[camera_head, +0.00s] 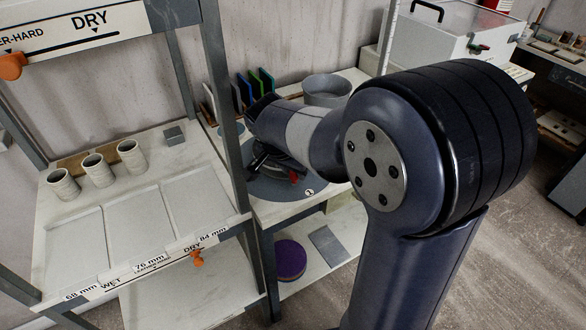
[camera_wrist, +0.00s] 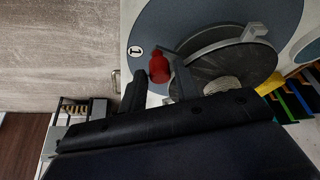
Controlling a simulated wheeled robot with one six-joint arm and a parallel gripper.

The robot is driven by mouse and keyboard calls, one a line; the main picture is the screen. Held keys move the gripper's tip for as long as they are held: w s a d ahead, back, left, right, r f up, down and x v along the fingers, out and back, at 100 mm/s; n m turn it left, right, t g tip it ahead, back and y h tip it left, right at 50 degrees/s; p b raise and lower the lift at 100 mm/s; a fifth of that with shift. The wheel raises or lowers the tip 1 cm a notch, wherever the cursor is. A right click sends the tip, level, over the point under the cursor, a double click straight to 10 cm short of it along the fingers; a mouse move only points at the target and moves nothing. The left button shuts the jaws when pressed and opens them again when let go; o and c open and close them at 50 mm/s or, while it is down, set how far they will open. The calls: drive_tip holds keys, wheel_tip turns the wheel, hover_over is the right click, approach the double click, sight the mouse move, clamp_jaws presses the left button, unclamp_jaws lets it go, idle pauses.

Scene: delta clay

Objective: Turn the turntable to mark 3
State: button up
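The turntable is a blue-grey disc (camera_head: 262,190) on the middle bench, partly hidden by my arm. In the wrist view it fills the top (camera_wrist: 160,22), with a darker inner wheel (camera_wrist: 222,62) and a grey bracket. A round white label "1" (camera_wrist: 137,51) sits near its edge and also shows in the head view (camera_head: 309,192). A red knob (camera_wrist: 159,66) stands near the label. My gripper (camera_wrist: 156,78) is open, with one dark finger on each side of the red knob. I cannot tell whether they touch it. Mark 3 is not visible.
A shelf frame with three clay cups (camera_head: 94,170) and pale trays stands to the left. A grey bowl (camera_head: 327,90) and coloured upright slats (camera_head: 246,88) are behind the turntable. A purple disc (camera_head: 289,259) lies on the lower shelf.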

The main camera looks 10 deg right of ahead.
drive_tip(key=v, duration=1)
drive_tip(key=shift+r, duration=0.2)
drive_tip(key=shift+s, duration=0.1)
drive_tip(key=shift+c, duration=0.4)
